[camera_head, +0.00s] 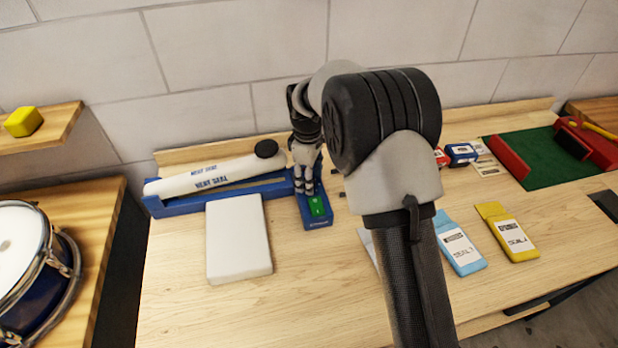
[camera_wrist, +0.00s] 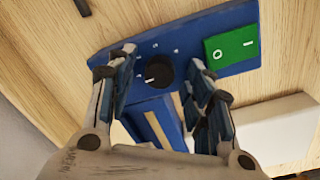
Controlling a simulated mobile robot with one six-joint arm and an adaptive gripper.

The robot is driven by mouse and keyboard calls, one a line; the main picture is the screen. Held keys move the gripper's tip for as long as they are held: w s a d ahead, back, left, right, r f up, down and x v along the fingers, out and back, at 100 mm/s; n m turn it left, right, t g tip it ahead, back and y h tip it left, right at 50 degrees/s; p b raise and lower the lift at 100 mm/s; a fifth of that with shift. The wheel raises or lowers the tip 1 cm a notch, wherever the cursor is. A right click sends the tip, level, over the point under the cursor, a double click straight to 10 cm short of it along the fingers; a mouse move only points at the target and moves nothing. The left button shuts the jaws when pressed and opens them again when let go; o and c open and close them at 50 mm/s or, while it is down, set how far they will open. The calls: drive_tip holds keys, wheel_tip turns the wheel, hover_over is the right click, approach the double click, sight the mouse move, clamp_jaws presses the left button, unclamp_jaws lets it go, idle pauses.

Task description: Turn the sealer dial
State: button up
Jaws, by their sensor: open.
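The sealer (camera_head: 272,191) is a long blue unit with a white lever arm on its left and a blue control panel at its right end. In the wrist view, its round black dial (camera_wrist: 158,71) sits on the blue panel (camera_wrist: 235,18), with a pale pointer line and small white marks around it. My gripper (camera_head: 306,187) is over the panel in the head view and hides the dial there. In the wrist view my gripper (camera_wrist: 160,64) is open, with one finger on each side of the dial. Whether the fingers touch it I cannot tell.
A green rocker switch (camera_wrist: 231,46) is beside the dial, close to the right finger. A white slab (camera_head: 238,238) lies in front of the sealer. Blue (camera_head: 459,247) and yellow (camera_head: 508,232) pouches lie to the right. A drum (camera_head: 22,245) stands far left.

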drive_tip(key=shift+c, duration=0.4)
drive_tip(key=c, duration=1)
